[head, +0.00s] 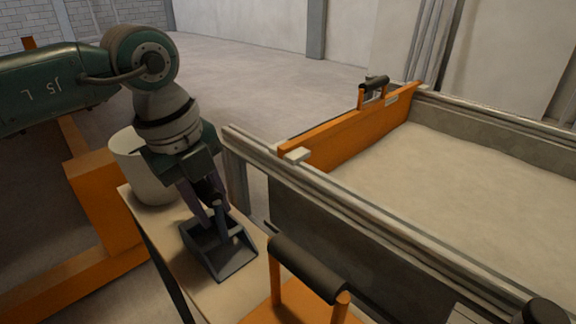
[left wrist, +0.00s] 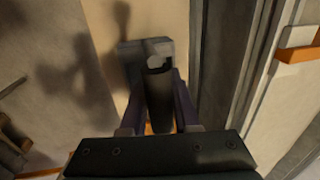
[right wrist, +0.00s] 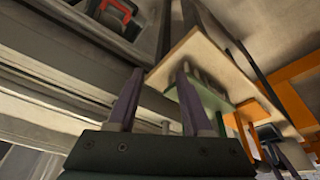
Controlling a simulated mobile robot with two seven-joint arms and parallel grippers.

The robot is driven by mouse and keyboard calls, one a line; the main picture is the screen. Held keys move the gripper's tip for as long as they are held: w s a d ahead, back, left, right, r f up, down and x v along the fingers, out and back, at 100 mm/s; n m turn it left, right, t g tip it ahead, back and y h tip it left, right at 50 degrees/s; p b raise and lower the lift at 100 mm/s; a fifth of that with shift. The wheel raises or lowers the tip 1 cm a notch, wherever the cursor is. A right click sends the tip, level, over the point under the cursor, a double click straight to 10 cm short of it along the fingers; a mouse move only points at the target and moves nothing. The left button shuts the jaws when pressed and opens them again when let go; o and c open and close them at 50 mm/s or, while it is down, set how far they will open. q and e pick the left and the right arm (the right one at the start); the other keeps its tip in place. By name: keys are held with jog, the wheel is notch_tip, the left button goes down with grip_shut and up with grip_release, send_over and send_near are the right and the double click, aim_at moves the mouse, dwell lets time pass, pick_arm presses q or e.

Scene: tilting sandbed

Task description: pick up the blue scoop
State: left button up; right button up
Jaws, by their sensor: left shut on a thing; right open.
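The blue scoop (head: 222,252) is dark blue-grey, with an open square pan and an upright handle. It is at the narrow pale table, beside the sandbed wall. My left gripper (head: 214,208) comes down from above and is shut on its handle. In the left wrist view the dark handle (left wrist: 160,92) stands between the fingers of my left gripper (left wrist: 158,108), with part of the pan (left wrist: 133,52) beyond. I cannot tell whether the pan touches the table. My right gripper (right wrist: 157,100) is open and empty in the right wrist view.
A pale bucket (head: 148,172) stands behind the scoop on the narrow table (head: 205,298). The sandbed (head: 450,180) with metal rails lies to the right, with an orange end board (head: 345,135). An orange frame with a black grip bar (head: 307,268) stands close in front.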

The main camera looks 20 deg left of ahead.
pick_arm(q)
jog(key=shift+r, duration=0.1)
grip_shut()
notch_tip(320, 180, up, 20)
jog(key=p, duration=0.2)
dwell(0.4)
jog(key=shift+o, duration=1.7)
grip_release()
grip_shut()
